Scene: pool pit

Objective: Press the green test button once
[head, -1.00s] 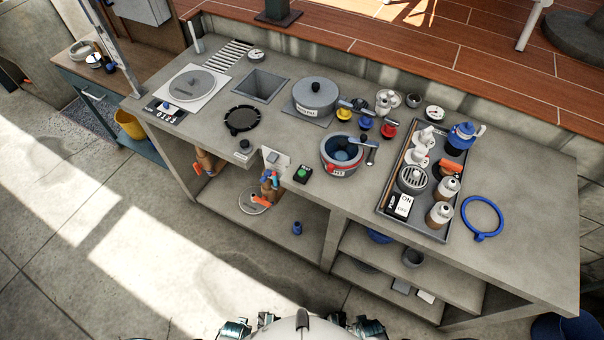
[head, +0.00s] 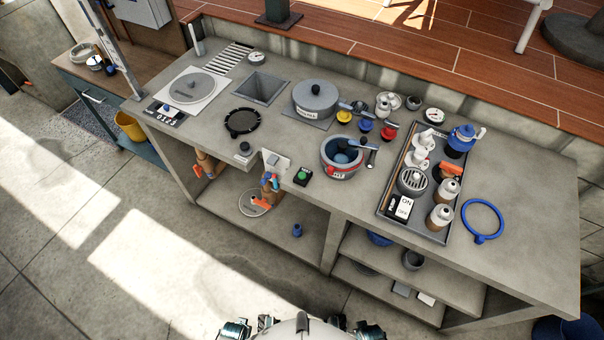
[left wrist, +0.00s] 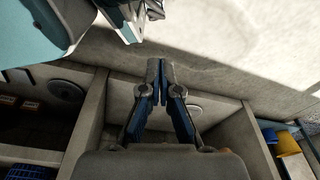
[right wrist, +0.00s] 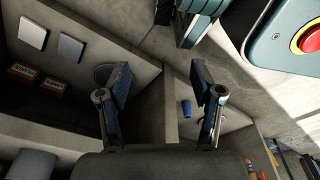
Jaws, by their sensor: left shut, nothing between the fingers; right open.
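The green test button (head: 303,174) sits on a small black box near the front edge of the grey counter (head: 520,210), left of the grey pot with the red band. Nothing touches it. My left gripper (left wrist: 161,68) is shut and empty in the left wrist view, below the counter in front of the open shelves. My right gripper (right wrist: 210,82) is open and empty in the right wrist view, also facing the shelf area. Neither gripper's fingers show in the head view. The button does not show in the wrist views.
A white switch plate (head: 275,161) is just left of the button. The grey pot (head: 342,155) stands right of it. A tray (head: 385,208) with bottles and an ON card lies further right, beside a blue ring (head: 482,220). Floor is clear in front.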

